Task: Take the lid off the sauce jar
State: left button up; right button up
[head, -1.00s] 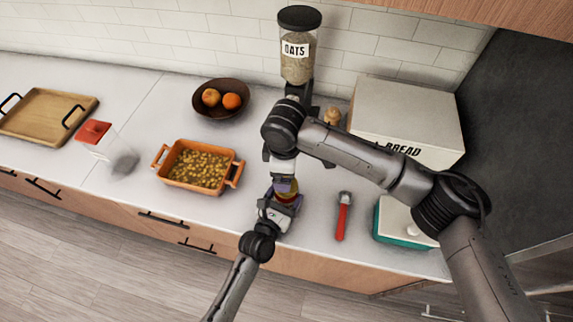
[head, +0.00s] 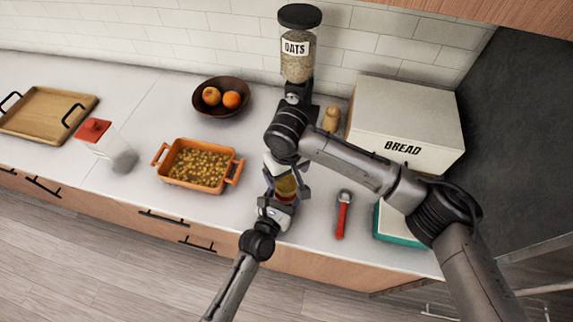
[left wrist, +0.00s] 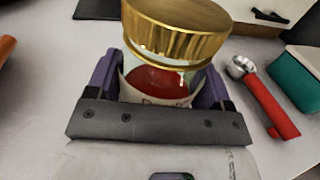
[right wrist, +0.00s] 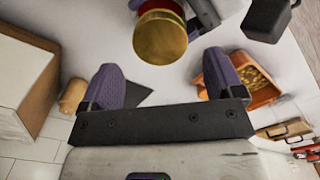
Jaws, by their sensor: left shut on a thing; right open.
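The sauce jar (left wrist: 158,84) is clear with red sauce and a pale label, upright near the counter's front edge. My left gripper (head: 277,203) is shut on the jar's body, one finger on each side. The gold lid (left wrist: 178,30) sits at the jar's top; in the left wrist view it looks slightly tilted, and I cannot tell whether it is loose. It also shows in the head view (head: 287,187) and the right wrist view (right wrist: 160,38). My right gripper (right wrist: 163,72) is open and empty, above the lid, with its fingers apart from it.
An orange dish (head: 197,184) of chickpea-like food is left of the jar. A red-handled tool (head: 342,216) and a teal box (head: 397,239) are to the right. The bread box (head: 405,120), oats dispenser (head: 298,62) and fruit bowl (head: 220,112) stand behind.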

aim_at(286, 183)
pick_arm(q)
jog(key=shift+f, duration=0.1)
pick_arm(e)
jog(key=shift+f, duration=2.25)
jog(key=shift+c, duration=0.5)
jog(key=c, duration=0.8)
jog(key=n, duration=0.3)
jog(key=shift+c, duration=0.2)
jog(key=shift+r, duration=0.25)
jog(key=shift+r, duration=0.9)
